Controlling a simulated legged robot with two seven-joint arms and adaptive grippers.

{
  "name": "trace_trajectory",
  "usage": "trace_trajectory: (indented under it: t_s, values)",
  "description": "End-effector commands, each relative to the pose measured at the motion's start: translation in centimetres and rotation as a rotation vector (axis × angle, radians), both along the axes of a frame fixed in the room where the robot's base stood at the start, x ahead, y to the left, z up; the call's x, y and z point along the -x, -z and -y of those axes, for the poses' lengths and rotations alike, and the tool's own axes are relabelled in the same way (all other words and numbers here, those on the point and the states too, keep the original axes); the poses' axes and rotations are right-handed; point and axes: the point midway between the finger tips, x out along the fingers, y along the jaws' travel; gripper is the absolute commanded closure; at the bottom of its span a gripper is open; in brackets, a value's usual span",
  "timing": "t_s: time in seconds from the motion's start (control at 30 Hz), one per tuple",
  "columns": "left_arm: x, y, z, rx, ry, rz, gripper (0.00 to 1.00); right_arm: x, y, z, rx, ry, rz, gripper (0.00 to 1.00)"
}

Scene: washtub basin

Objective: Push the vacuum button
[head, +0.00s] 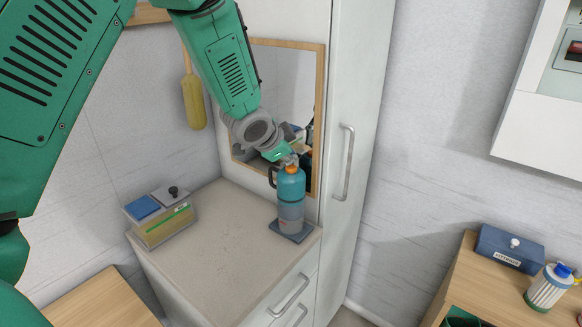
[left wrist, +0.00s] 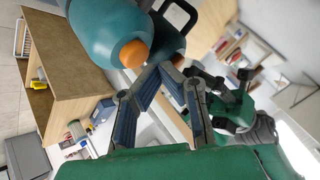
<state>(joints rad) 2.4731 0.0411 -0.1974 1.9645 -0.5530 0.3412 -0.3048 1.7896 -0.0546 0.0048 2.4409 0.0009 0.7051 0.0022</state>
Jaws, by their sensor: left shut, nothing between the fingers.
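The vacuum flask is a teal and grey bottle (head: 291,200) with a dark handle at its left. It stands upright on a dark square base on the grey counter. Its orange button (head: 290,169) is on top, partly hidden by my left gripper (head: 287,160). In the left wrist view the flask (left wrist: 95,30) is large at the top, with the round orange button (left wrist: 133,53) just left of my shut, empty left fingertips (left wrist: 168,72). I cannot tell whether the fingertips touch the button. My right gripper is not in view.
A wood-framed mirror (head: 320,120) stands close behind the flask and reflects my arm. A box with a blue lid (head: 142,207) sits at the counter's left. A tall white cabinet (head: 358,100) is right of the flask. The counter's middle (head: 225,240) is clear.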

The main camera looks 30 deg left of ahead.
Motion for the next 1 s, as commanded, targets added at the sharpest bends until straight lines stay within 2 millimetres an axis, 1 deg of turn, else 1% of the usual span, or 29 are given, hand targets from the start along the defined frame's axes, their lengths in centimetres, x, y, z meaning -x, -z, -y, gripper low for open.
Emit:
trace_trajectory:
  t_s: [0.47, 0.73, 1.0]
  values:
    - [0.00, 0.06, -0.08, 0.001, 0.001, -0.001, 1.00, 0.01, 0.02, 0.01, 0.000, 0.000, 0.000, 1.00]
    - [0.13, 0.76, -0.22, 0.001, -0.001, 0.000, 1.00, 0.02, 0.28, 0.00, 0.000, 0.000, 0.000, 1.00]
    - [0.14, 0.74, -0.21, 0.000, 0.001, 0.001, 1.00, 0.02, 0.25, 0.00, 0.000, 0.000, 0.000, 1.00]
